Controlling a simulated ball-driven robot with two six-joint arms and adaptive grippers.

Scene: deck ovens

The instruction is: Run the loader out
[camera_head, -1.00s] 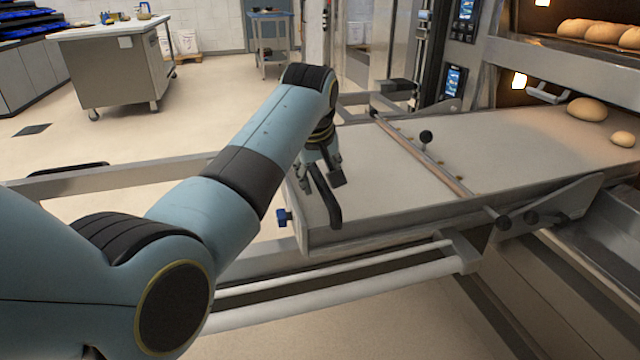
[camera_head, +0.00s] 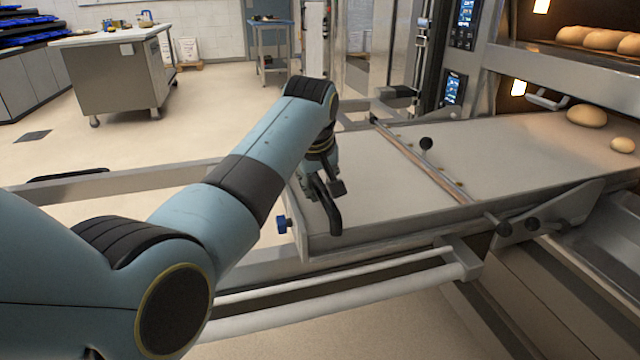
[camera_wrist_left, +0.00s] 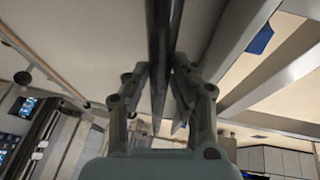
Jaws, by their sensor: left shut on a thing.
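The loader (camera_head: 370,185) is a long pale belt on a metal frame, reaching from the front left to the deck oven at the right. A crossbar with a black knob (camera_head: 425,143) spans it. My left gripper (camera_head: 325,190) is at the loader's near left end, shut on a dark handle (camera_head: 334,217). The wrist view shows the dark bar (camera_wrist_left: 158,50) between the fingers (camera_wrist_left: 160,85). The hand partly hides the handle in the head view. A large loaf (camera_head: 587,115) and a smaller one (camera_head: 622,145) lie on the far end, by the oven mouth. My right gripper is out of view.
The oven (camera_head: 560,65) has more loaves (camera_head: 600,38) on an upper deck. A steel rail (camera_head: 130,182) runs left. Open floor (camera_head: 200,130) lies behind, with a worktable (camera_head: 110,75).

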